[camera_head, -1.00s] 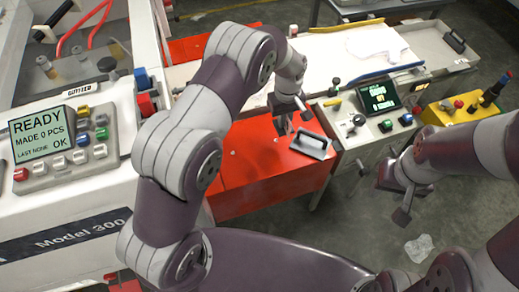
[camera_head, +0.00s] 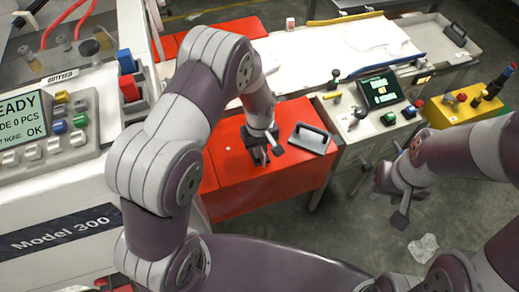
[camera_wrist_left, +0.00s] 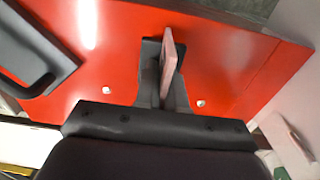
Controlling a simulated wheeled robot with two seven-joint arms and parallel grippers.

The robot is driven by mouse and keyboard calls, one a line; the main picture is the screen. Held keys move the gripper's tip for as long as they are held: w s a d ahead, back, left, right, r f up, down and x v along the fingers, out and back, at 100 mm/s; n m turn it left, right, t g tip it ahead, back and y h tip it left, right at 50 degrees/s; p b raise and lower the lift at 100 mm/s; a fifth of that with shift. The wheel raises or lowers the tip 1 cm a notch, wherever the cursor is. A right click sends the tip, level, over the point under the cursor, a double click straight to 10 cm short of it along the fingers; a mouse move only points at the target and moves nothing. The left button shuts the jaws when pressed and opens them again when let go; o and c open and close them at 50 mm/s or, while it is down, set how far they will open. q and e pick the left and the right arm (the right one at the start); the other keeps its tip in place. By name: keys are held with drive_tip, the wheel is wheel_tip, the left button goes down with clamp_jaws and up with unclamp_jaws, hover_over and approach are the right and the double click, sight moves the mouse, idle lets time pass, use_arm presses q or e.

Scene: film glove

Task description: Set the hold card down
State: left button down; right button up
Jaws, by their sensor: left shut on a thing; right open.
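The hold card (camera_wrist_left: 169,65) is a thin pinkish card, seen nearly edge-on in the left wrist view between the fingers of my left gripper (camera_wrist_left: 164,85). My left gripper is shut on it, over the red table top (camera_wrist_left: 225,50). In the head view my left gripper (camera_head: 262,158) is above the middle of the red table (camera_head: 285,182), and the card is hard to make out there. Whether the card touches the table, I cannot tell. My right gripper (camera_head: 402,205) is open and empty, out over the floor right of the table.
A grey plate with a dark handle (camera_head: 310,138) lies right of my left gripper; it also shows in the left wrist view (camera_wrist_left: 30,50). A control panel (camera_head: 370,120) adjoins the table at right. The near part of the red table is clear.

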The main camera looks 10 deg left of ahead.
use_arm(q)
drive_tip(key=shift+f, duration=0.2)
drive_tip(key=c, duration=1.2)
unclamp_jaws()
wheel_tip(320, 180, up, 12)
drive_tip(key=shift+r, duration=0.1)
drive_tip(key=s+a+r+m, duration=0.1)
drive_tip(key=s+a+m, duration=0.1)
drive_tip(key=s, duration=0.2)
drive_tip(key=s+a+r+m+t, duration=0.1)
drive_tip(key=s+a+m, duration=0.1)
drive_tip(key=s, duration=0.3)
drive_tip(key=s+a+r+m, duration=0.1)
drive_tip(key=s+m, duration=0.2)
drive_tip(key=s, duration=0.1)
drive_tip(key=shift+s+a+r, duration=0.35)
drive_tip(key=shift+a+r, duration=0.05)
